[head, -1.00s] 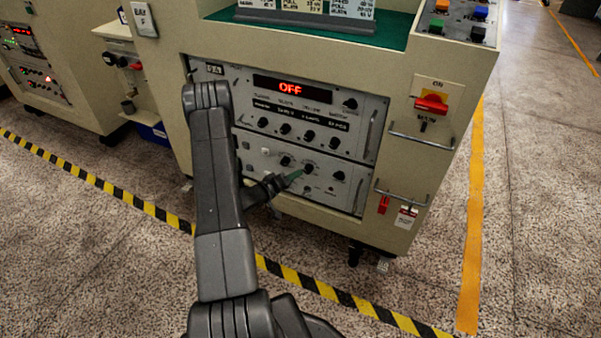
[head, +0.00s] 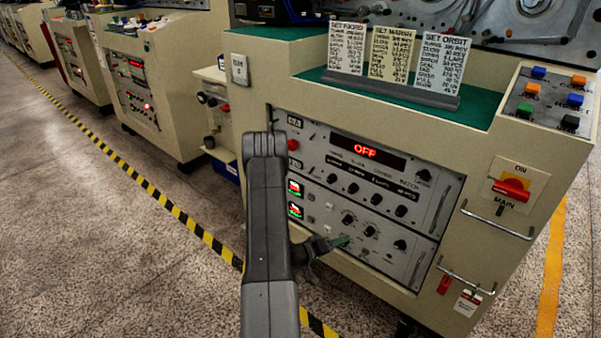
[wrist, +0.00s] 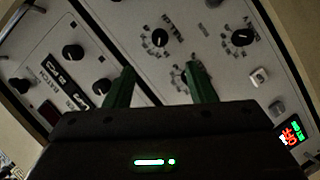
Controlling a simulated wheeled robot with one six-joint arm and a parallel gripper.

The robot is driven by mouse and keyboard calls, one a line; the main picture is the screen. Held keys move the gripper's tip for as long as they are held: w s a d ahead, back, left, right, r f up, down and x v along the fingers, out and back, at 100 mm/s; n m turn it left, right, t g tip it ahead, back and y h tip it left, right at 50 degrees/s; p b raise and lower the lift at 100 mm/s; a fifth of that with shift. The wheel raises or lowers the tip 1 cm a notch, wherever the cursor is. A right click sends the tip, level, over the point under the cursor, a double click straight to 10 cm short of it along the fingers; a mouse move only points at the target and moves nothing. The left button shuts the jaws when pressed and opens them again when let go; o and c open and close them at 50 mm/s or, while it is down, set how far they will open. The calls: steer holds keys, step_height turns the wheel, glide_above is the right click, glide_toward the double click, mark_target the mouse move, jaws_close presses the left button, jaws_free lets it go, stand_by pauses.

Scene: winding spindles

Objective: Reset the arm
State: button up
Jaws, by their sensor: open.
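My gripper (head: 338,242) is in front of the lower control panel (head: 391,250) of the beige machine in the head view. In the wrist view my gripper (wrist: 160,85) shows two green fingers spread apart with nothing between them. A small knob (wrist: 181,78) lies behind the gap between the fingers; I cannot tell whether they touch the panel. My grey arm stretches forward from the bottom of the head view and hides the left part of the machine front.
A red main switch (head: 512,189) and metal handles (head: 497,218) stick out at the right. Sign cards (head: 392,52) and a button box (head: 551,100) are on top. Striped tape (head: 150,190) crosses the open floor at left.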

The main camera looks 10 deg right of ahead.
mark_target(368, 234)
steer(key=b+x, duration=0.2)
steer(key=x, duration=1.1)
steer(key=shift+a, duration=0.1)
steer(key=p+v, duration=0.3)
steer(key=v, duration=1.1)
steer(key=b+x, duration=0.3)
steer(key=x, duration=1.1)
steer(key=shift+f, duration=0.15)
steer(key=shift+m+y, duration=0.3)
steer(key=shift+m, duration=0.2)
steer(key=m, duration=0.1)
steer(key=m+t+y, duration=0.1)
steer(key=shift+s+r+m, duration=0.15)
steer(key=shift+r+m, duration=0.1)
steer(key=shift+m, duration=0.05)
steer(key=m+t+y+b, duration=0.1)
steer(key=m+y+b, duration=0.1)
steer(key=m, duration=0.1)
steer(key=m+t, duration=0.1)
steer(key=shift+s+d+m+t+y+b, duration=0.2)
steer(key=shift+d+m+t+y+b, duration=0.1)
steer(key=shift+m+y+b, duration=0.1)
steer(key=p+v, duration=0.2)
steer(key=v, duration=0.7)
steer(key=shift+r, duration=0.2)
